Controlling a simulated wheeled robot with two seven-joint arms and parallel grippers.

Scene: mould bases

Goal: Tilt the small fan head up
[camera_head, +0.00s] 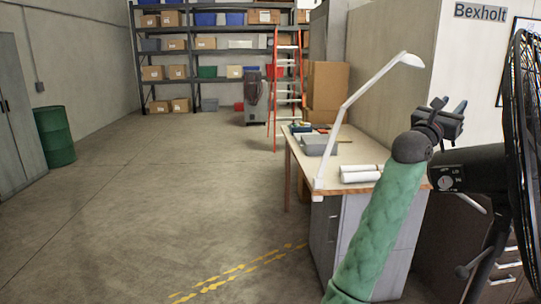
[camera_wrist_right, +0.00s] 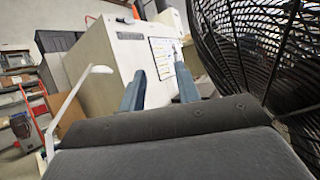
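A fan with a black wire cage (camera_head: 522,130) stands close at the right edge of the head view, cut off by the frame. Its dark motor housing (camera_head: 468,170) has a small control dial, and its cage faces right. The fan cage also fills the upper right of the right wrist view (camera_wrist_right: 270,45). My left gripper is not in view.
A workbench (camera_head: 300,160) with a white lamp (camera_head: 350,100) and white rolls (camera_head: 360,174) stands left of the fan. A red ladder (camera_head: 287,90), shelves (camera_head: 205,58) and a green barrel (camera_head: 54,136) are farther back. The floor at left is clear.

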